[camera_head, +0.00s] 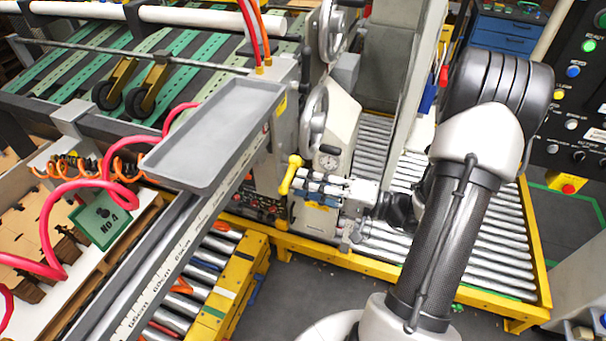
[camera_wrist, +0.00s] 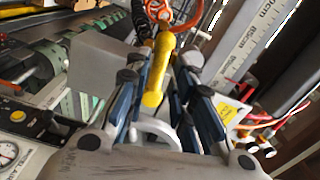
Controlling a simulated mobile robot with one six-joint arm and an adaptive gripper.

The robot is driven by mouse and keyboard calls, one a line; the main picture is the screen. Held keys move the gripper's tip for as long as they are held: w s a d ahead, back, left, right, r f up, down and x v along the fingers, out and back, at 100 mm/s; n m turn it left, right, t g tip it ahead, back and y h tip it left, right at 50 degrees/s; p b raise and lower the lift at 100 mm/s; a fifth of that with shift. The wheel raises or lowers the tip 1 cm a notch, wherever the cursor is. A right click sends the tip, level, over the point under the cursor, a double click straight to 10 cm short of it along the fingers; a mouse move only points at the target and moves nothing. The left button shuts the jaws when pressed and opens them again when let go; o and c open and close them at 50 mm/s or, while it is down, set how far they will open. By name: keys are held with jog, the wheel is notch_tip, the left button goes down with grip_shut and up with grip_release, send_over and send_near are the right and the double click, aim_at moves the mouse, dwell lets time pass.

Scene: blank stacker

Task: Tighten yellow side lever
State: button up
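The yellow side lever (camera_head: 290,175) stands at the left side of the grey machine body, below the tray's right end. It is tilted, with a rounded knob at its upper end. In the wrist view the yellow lever (camera_wrist: 158,70) appears between my two blue-and-grey fingers, with a visible gap on each side. My gripper (camera_head: 304,187) reaches in from the right, its fingertips close to the lever. In the wrist view my gripper (camera_wrist: 161,78) is open. Whether a finger touches the lever I cannot tell.
A grey tray (camera_head: 218,130) lies left of the lever, above a ruler-marked rail (camera_head: 180,255). Yellow-framed rollers (camera_head: 490,245) lie below my arm. A control panel (camera_head: 575,90) stands at the right.

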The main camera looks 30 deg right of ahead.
jog(key=w+f+n+b, duration=0.1)
jog(key=n, duration=0.1)
jog(key=w+f+n+b, duration=0.1)
jog(key=n, duration=0.1)
jog(key=w+f+n+b, duration=0.1)
jog(key=n+b, duration=0.1)
jog(key=n, duration=0.1)
jog(key=shift+w+a, duration=0.3)
jog(key=shift+a, duration=0.1)
jog(key=n+b, duration=0.1)
jog(key=b, duration=0.1)
jog(key=n+b, duration=0.1)
jog(key=b, duration=0.2)
jog(key=d+f+n+b, duration=0.1)
jog(key=b, duration=0.2)
jog(key=shift+w+n, duration=0.4)
jog(key=n+b, duration=0.1)
jog(key=b, duration=0.2)
jog(key=n+b, duration=0.1)
jog(key=b, duration=0.2)
jog(key=w+d+n+b, duration=0.1)
jog(key=b, duration=0.2)
jog(key=shift+f, duration=0.25)
jog(key=shift+d+n, duration=0.1)
jog(key=shift+n, duration=0.2)
jog(key=shift+w+d+r+n, duration=0.1)
jog(key=shift+w+d+n, duration=0.25)
jog(key=shift+n, duration=0.65)
jog(key=v, duration=0.9)
jog(key=shift+s, duration=0.1)
